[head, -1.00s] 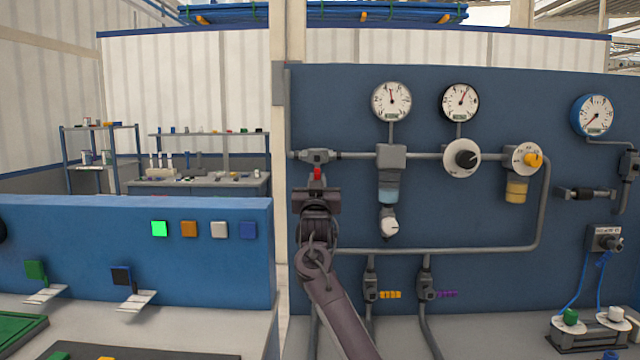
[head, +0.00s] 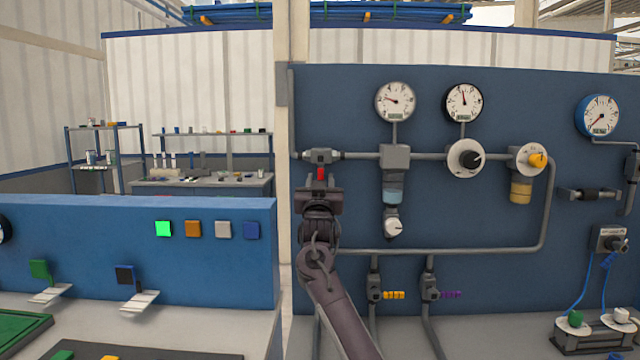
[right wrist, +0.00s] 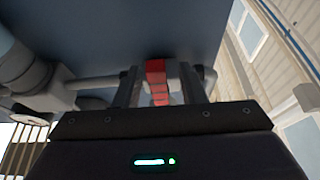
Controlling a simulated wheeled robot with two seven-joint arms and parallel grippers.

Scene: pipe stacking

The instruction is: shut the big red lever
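The big red lever (head: 320,174) hangs below its grey valve body (head: 321,156) on the upper pipe, at the left of the blue panel. It points down, across the line of the pipe. My right gripper (head: 320,190) is just below the valve and hides the lever's lower part in the head view. In the right wrist view, the red lever (right wrist: 157,82) lies between the two fingers of my right gripper (right wrist: 158,88). The fingers stand apart, with gaps seeming to show on both sides of the lever. My left gripper is not in view.
Right of the valve are a filter unit (head: 394,165), a black knob (head: 466,159) and a yellow knob (head: 534,160). Two gauges (head: 395,102) (head: 464,102) sit above. Small yellow (head: 393,295) and purple (head: 451,295) levers are lower down. A button console (head: 120,235) stands left.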

